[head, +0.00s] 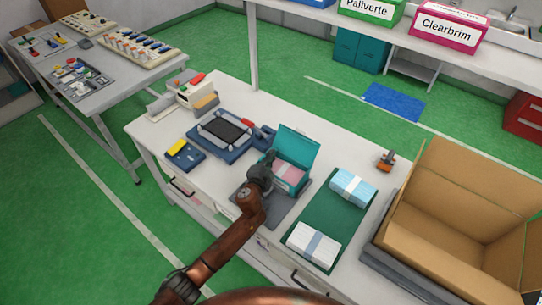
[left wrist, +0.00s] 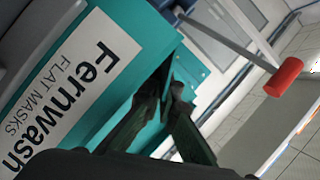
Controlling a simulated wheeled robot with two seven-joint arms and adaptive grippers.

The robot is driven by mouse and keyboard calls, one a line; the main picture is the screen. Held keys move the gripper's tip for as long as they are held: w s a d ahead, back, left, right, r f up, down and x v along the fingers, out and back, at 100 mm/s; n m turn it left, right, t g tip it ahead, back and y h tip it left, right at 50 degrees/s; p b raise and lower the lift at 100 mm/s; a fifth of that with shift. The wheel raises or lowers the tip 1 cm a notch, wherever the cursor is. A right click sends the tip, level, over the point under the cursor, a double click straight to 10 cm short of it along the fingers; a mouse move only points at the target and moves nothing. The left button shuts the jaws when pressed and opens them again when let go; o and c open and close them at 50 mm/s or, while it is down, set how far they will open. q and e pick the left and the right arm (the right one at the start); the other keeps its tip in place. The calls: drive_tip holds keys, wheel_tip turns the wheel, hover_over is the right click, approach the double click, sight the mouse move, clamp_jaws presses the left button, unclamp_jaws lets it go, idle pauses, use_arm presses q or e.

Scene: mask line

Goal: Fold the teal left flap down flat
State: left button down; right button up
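A teal box (head: 290,187) stands on a grey mat on the table, with pink-and-white masks (head: 287,173) inside. Its large teal lid (head: 298,144) stands up at the back. My left gripper (head: 269,158) is at the box's left side, by the rim; it and the arm hide most of that side, so the left flap cannot be made out clearly. In the left wrist view the box's teal face with a "Fernwash FLAT MASKS" label (left wrist: 65,85) is close. The dark fingertips (left wrist: 172,88) there are nearly together, with nothing clearly held. My right gripper is not in view.
A green mat (head: 325,218) with a blue mask stack (head: 352,187) and a white mask stack (head: 313,245) lies right of the box. A blue fixture (head: 235,150) stands left of it. An open cardboard carton (head: 460,215) is at the far right.

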use_arm(q)
drive_tip(key=c, duration=2.6)
unclamp_jaws()
drive_tip(key=shift+c, duration=0.2)
drive_tip(key=o, duration=0.4)
drive_tip(key=shift+o, duration=0.2)
